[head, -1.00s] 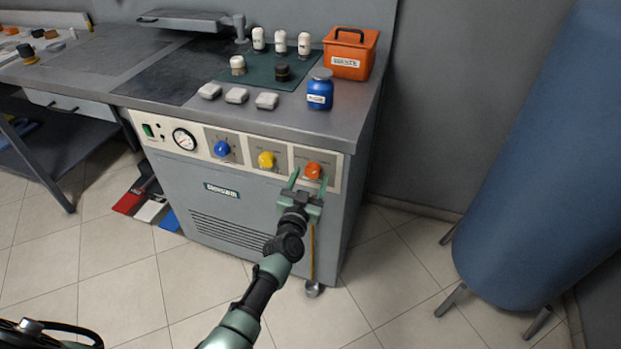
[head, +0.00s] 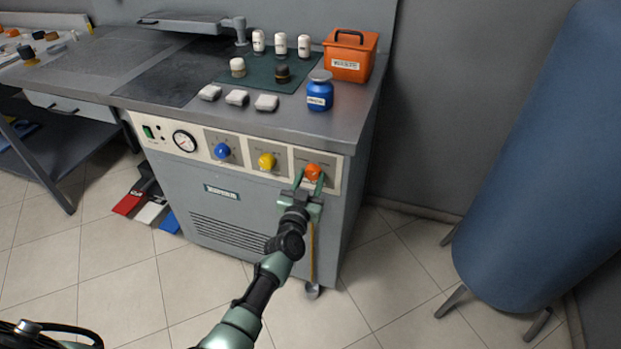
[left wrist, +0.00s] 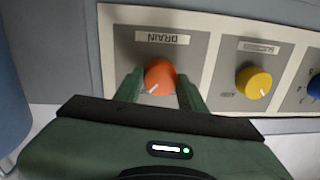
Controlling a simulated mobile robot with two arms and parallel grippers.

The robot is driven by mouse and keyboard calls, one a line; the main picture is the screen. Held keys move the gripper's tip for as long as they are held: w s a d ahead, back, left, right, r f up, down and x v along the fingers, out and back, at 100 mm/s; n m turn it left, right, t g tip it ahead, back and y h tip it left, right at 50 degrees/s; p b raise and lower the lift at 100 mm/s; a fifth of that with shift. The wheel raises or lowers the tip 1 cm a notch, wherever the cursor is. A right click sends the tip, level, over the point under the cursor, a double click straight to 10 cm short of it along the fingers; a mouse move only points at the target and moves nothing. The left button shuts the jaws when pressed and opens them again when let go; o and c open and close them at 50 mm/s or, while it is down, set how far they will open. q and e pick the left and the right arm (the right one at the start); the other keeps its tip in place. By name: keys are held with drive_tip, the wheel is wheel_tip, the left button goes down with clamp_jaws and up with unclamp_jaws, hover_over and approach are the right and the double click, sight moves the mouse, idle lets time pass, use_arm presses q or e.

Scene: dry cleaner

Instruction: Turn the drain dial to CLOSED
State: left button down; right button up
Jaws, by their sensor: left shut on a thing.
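The orange drain dial (head: 313,172) is the rightmost dial on the front panel of the grey machine (head: 240,190). In the left wrist view the orange dial (left wrist: 160,77) sits below a "DRAIN" label that appears upside down. Its white pointer mark points to the lower left in that view. My left gripper (head: 310,181) is shut on the dial, with one green finger on each side; it fills the lower part of the left wrist view (left wrist: 160,92). The small position words around the dial are too small or hidden to read. My right gripper is not in view.
A yellow dial (head: 266,161) and a blue dial (head: 222,151) sit left of the drain dial, then a gauge (head: 185,140). A blue bottle (head: 320,92) and an orange box (head: 350,58) stand on the top. A large blue cylinder (head: 545,160) stands at the right.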

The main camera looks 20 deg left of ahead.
use_arm(q)
drive_tip(key=n, duration=0.3)
drive_tip(key=shift+n+p, duration=0.4)
drive_tip(key=n, duration=0.4)
drive_tip(key=shift+g, duration=0.3)
drive_tip(key=n, duration=0.4)
drive_tip(key=shift+a+n+h, duration=0.15)
drive_tip(key=shift+n+h, duration=0.15)
drive_tip(key=shift+n+h+b, duration=0.3)
drive_tip(key=shift+n+b, duration=0.2)
drive_tip(key=shift+n, duration=1.3)
drive_tip(key=c, duration=0.8)
unclamp_jaws()
drive_tip(key=shift+c, duration=0.2)
